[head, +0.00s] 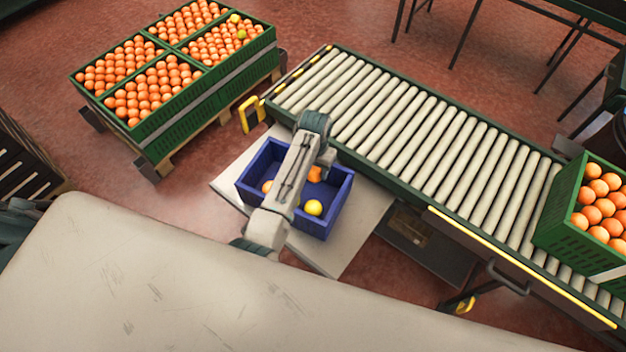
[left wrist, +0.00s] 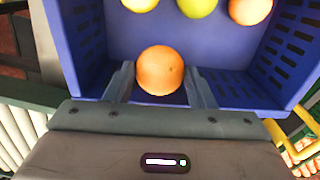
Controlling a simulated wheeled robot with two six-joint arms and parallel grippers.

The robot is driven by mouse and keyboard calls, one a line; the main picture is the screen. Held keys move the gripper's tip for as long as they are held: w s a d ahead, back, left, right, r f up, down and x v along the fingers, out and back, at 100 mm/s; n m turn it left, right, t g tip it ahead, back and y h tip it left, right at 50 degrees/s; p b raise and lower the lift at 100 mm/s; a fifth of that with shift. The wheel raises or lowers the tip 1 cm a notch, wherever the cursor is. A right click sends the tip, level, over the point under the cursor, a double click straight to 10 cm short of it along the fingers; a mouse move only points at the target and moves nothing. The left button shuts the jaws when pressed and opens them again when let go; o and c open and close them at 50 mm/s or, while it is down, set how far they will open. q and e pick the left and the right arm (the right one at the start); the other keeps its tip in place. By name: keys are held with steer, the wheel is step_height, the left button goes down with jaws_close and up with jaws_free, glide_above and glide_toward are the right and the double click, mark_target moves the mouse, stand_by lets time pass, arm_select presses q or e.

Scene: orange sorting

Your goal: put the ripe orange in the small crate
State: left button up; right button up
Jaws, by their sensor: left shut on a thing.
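The small crate (head: 343,205) is blue and stands on a pale board beside the conveyor. My left gripper (left wrist: 160,88) is shut on an orange (left wrist: 160,70), with one finger on each side of it. In the left wrist view the crate's blue wall and floor (left wrist: 180,40) lie behind this orange. In the head view my left arm reaches over the crate, and an orange (head: 314,174) shows beside its end. A yellow fruit (head: 314,207) and another orange (head: 267,186) lie in the crate. My right gripper is out of view.
A roller conveyor (head: 400,120) runs along the crate's right side. A green crate of oranges (head: 560,220) stands at its near end. Several full green crates (head: 185,125) sit on a pallet at the upper left. Red floor lies open between.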

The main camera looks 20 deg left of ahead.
arm_select(q)
step_height(320, 180, down, 3)
steer(key=shift+r, duration=0.1)
step_height(320, 180, down, 4)
steer(key=shift+r, duration=0.1)
steer(key=shift+f, duration=0.4)
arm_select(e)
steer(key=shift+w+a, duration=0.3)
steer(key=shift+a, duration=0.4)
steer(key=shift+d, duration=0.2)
arm_select(q)
steer(key=o, duration=1)
steer(key=shift+f, duration=0.1)
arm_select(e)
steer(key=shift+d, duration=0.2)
arm_select(q)
step_height(320, 180, up, 12)
steer(key=shift+r, duration=0.2)
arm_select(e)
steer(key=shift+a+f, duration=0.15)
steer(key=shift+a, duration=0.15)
